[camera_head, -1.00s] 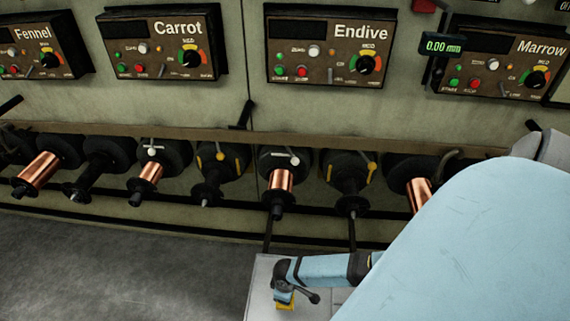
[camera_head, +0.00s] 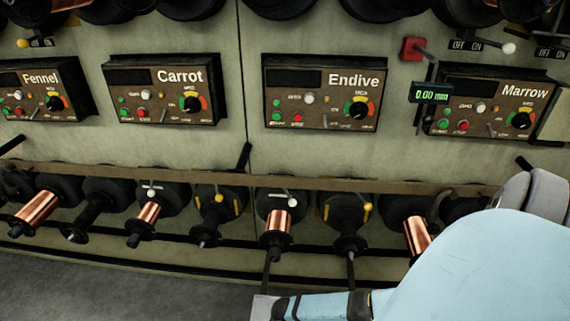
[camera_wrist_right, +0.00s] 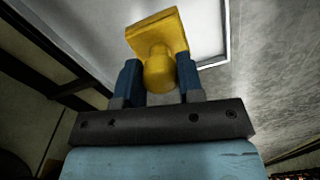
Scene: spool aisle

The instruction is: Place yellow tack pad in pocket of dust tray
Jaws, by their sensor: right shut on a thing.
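The yellow tack pad (camera_wrist_right: 156,36) shows in the right wrist view as a square plate on a rounded knob. My right gripper (camera_wrist_right: 159,78) is shut on the knob between its two blue fingers, with the plate beyond the fingertips. Behind the pad is a pale, light-edged surface (camera_wrist_right: 207,22); I cannot tell whether it is the dust tray, and no pocket shows. My left gripper is in neither view.
A row of spool spindles (camera_head: 277,228), some with copper wire, sticks out below a long rail (camera_head: 300,183). Control boxes labelled Fennel, Carrot (camera_head: 163,90), Endive (camera_head: 322,92) and Marrow line the wall. Grey floor (camera_head: 120,285) lies clear at lower left.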

